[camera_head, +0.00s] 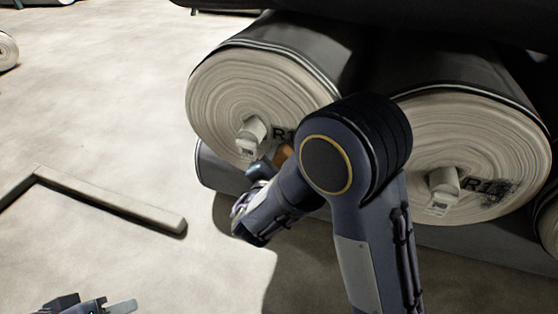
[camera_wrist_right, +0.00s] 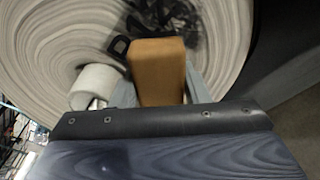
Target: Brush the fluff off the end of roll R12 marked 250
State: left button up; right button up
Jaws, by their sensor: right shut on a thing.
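Two big grey rolls show pale spiral ends in the head view: a left roll (camera_head: 235,95) and a right roll (camera_head: 445,130). Each has black lettering starting "R1", but I cannot read a full number or 250. Dark fluff (camera_head: 502,192) lies over the right roll's lettering. My right gripper (camera_head: 270,165) is shut on a brush with a brown block (camera_head: 284,153), in front of the left roll. In the right wrist view the brown block (camera_wrist_right: 157,70) stands before a roll end with dark fluff (camera_wrist_right: 180,22); contact is unclear. My left gripper (camera_head: 95,305) is partly cut off.
A white core plug (camera_head: 250,135) sticks out of the left roll and another (camera_head: 442,188) out of the right roll. A low angled bar (camera_head: 110,200) lies on the floor at left. Another dark roll lies above. The pale floor at left is mostly clear.

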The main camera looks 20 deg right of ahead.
jog(key=shift+w+d, duration=0.4)
jog(key=shift+w, duration=0.1)
jog(key=shift+d, duration=0.1)
